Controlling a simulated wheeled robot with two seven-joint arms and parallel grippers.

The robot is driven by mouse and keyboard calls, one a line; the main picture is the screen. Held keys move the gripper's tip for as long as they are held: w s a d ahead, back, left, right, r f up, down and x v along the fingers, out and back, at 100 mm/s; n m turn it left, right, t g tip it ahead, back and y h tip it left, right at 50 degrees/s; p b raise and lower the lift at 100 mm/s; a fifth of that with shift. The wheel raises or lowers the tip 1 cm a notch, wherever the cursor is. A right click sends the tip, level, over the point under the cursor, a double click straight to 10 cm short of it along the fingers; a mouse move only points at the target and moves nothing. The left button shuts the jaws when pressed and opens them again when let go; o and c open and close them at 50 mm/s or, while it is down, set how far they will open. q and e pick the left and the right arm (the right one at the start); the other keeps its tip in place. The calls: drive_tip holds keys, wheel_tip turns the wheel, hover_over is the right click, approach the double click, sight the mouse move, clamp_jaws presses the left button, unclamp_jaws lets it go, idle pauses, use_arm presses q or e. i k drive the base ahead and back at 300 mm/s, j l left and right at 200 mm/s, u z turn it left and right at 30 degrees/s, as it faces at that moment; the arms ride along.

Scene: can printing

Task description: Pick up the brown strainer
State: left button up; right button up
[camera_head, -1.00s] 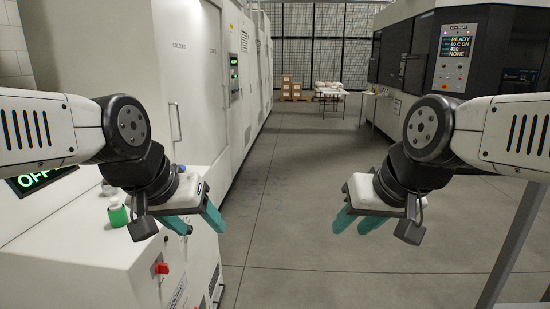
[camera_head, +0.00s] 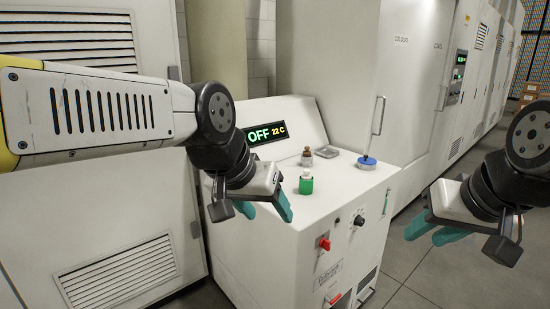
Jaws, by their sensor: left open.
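A small brown item (camera_head: 307,158) with a grey base stands at the back of the white machine's top; it is too small to tell whether it is the brown strainer.
A grey tray (camera_head: 327,152) and a blue disc with a white handle (camera_head: 368,162) lie on top. Tall white cabinets stand behind.

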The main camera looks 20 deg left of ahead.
sight(307, 154)
drive_tip(key=u, duration=0.85)
drive_tip(key=i+l+u, duration=0.15)
drive_tip(key=l+u, duration=0.15)
drive_tip(key=u, duration=0.15)
drive_tip(key=l+u, duration=0.3)
drive_tip(key=u, duration=0.15)
drive_tip(key=l+u, duration=0.5)
drive_tip(key=l, duration=0.4)
drive_tip(key=l+u, duration=0.1)
drive_tip(key=l, duration=0.45)
drive_tip(key=k+l, duration=0.1)
drive_tip(key=l, duration=0.4)
drive_tip(key=l+u, duration=0.15)
drive_tip(key=l, duration=0.35)
drive_tip(key=k+l+u, duration=0.1)
drive_tip(key=l, duration=0.4)
drive_tip(key=k+l+u, duration=0.1)
drive_tip(key=l, duration=0.4)
